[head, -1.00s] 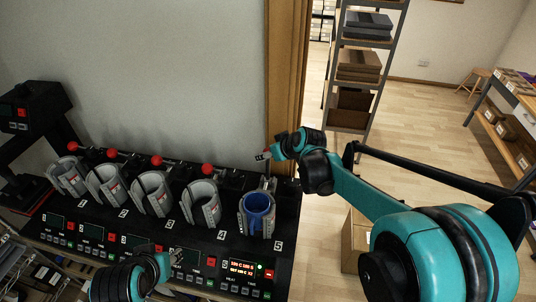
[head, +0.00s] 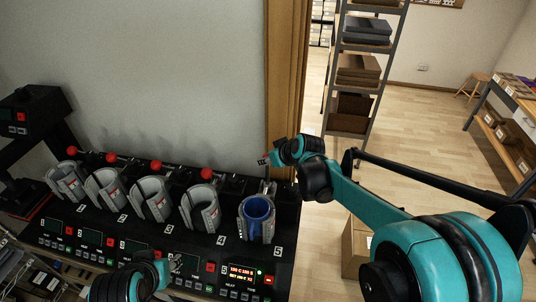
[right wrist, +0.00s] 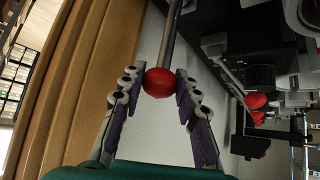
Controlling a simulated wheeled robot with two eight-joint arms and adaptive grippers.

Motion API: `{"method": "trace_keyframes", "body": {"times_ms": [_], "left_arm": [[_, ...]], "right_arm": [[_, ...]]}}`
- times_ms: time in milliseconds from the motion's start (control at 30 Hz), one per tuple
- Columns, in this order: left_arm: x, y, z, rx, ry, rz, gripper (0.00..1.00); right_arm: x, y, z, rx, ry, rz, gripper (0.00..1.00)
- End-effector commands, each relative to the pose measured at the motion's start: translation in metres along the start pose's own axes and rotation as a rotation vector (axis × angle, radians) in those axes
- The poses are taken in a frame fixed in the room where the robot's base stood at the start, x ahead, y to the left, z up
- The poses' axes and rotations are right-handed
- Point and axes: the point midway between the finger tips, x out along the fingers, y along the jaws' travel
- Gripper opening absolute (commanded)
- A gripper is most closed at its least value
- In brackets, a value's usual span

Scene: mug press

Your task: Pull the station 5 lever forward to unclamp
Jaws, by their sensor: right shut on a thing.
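The station 5 lever has a red ball knob (right wrist: 158,82) on a grey rod (right wrist: 172,36). In the right wrist view my right gripper (right wrist: 160,84) is shut on this knob, a finger on each side. In the head view my right gripper (head: 265,160) is above and behind the station 5 clamp, and it hides the knob. A blue mug (head: 258,215) sits in the grey station 5 clamp (head: 244,218). My left gripper (head: 174,264) is low over the front panel, away from the lever; its fingers are too unclear to read.
Stations 1 to 4 hold empty grey clamps with red-knobbed levers, such as the station 4 knob (head: 207,174). A wooden post (head: 286,90) stands just behind station 5. The lit station 5 display (head: 241,271) is in front. A shelf rack (head: 358,75) stands beyond.

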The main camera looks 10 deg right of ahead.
Motion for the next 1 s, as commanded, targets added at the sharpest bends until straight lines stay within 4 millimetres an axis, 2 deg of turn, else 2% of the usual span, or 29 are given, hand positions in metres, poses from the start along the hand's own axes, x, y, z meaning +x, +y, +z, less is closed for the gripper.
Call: {"method": "trace_keyframes", "body": {"times_ms": [200, 633, 1000], "left_arm": [[0.0, 0.0, 0.0, 0.0, 0.0, 0.0, 0.4], [0.0, 0.0, 0.0, 0.0, 0.0, 0.0, 0.4], [0.001, 0.0, 0.001, 0.0, 0.0, 0.0, 0.4]], "right_arm": [[-0.007, -0.01, 0.008, -0.001, -0.003, -0.003, 0.18], [-0.008, -0.013, 0.009, -0.001, -0.001, -0.003, 0.17], [-0.016, -0.027, 0.022, 0.0, -0.001, -0.004, 0.17]]}}
